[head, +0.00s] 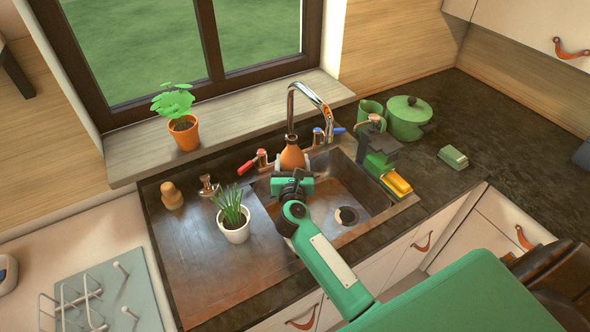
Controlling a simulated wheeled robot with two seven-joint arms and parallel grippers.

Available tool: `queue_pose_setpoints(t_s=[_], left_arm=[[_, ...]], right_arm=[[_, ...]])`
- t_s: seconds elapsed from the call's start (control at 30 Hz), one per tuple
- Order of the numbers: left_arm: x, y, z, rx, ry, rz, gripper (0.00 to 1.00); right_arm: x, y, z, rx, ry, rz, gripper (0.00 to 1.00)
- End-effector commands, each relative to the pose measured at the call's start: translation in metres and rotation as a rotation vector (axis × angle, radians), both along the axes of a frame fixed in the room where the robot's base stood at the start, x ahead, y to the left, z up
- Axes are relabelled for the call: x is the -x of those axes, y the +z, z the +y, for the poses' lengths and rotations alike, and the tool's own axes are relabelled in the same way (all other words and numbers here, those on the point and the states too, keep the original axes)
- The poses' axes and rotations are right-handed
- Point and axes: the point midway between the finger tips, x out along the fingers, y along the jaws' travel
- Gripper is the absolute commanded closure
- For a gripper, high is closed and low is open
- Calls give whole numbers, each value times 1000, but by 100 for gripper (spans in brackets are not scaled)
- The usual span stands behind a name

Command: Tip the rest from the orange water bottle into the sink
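An orange bottle (291,158) with a narrow neck stands upright at the back of the sink, below the chrome faucet. My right gripper (292,180) is in front of the bottle, over the left part of the sink. The gripper hides the bottle's lower part, and its fingers are hidden, so I cannot tell whether it touches or grips the bottle. The sink (330,200) is a dark metal basin with a round drain in its lower right. My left gripper is not in view.
The faucet (316,97) arches over the sink, with a red-handled tap (252,164) beside it. A white potted plant (233,221) stands on the left drainboard. A green-and-yellow sponge holder (382,165) is on the right rim. A green pot (407,120) stands behind.

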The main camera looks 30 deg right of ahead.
Motion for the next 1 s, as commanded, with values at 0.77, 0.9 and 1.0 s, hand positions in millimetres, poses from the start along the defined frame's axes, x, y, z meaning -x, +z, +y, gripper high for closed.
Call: queue_pose_setpoints(t_s=[0.77, 0.9, 1.0], left_arm=[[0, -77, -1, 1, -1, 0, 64], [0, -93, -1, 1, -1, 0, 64], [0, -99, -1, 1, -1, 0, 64]], right_arm=[[-13, -41, 40, -1106, -5, -282, 71], [-14, -52, 44, -1274, -6, -325, 71], [-14, -53, 46, -1405, -8, -358, 71]])
